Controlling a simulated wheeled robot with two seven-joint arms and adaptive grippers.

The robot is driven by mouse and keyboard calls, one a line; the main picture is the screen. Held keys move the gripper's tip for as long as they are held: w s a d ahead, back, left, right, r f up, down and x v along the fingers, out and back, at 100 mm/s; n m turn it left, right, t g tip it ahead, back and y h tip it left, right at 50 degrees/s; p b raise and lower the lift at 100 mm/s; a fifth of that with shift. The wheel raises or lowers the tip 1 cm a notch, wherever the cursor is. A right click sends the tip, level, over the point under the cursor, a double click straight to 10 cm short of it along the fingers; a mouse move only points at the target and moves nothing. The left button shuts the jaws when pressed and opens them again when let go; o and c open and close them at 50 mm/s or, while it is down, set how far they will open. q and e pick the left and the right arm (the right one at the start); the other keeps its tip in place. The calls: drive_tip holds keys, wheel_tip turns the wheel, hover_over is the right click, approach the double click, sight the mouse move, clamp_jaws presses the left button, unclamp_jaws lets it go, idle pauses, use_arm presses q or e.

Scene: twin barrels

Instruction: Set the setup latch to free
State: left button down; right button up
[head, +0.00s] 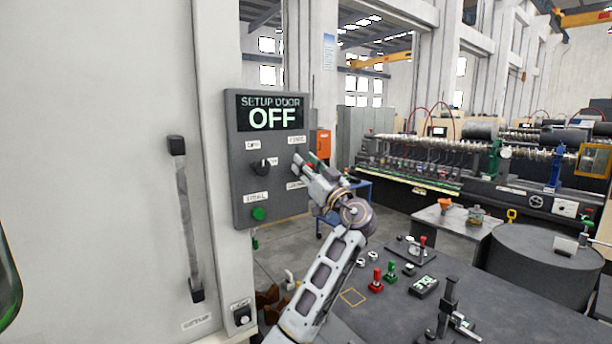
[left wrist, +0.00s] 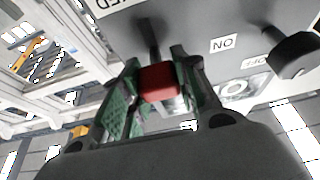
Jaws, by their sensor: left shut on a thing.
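A grey control panel (head: 242,180) on the wall column carries a screen (head: 272,113) reading "SETUP DOOR OFF". My left gripper (head: 303,162) is at the panel's right side, between an upper and a lower small label. In the left wrist view, its green-padded fingers (left wrist: 158,88) are shut around a red block-shaped grip (left wrist: 158,82), likely the setup latch's handle. A dark stem (left wrist: 153,38) runs from it to the panel. In the head view the fingers mostly hide the latch, so its exact position is unclear. My right gripper is not in view.
A black knob (head: 262,163) with ON and OFF labels sits left of the gripper, and a green button (head: 258,214) below. A door handle (head: 186,220) is further left. A dark worktable (head: 400,322) with several small items stands at lower right.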

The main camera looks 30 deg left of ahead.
use_arm(q)
drive_tip(key=shift+r+b, duration=0.6)
drive_tip(key=shift+r, duration=1.65)
drive_tip(key=c, duration=1)
unclamp_jaws()
drive_tip(key=shift+c, duration=0.2)
drive_tip(key=shift+f, duration=0.1)
drive_tip(key=shift+d, duration=0.1)
drive_tip(key=v, duration=1.2)
drive_tip(key=shift+f, duration=0.1)
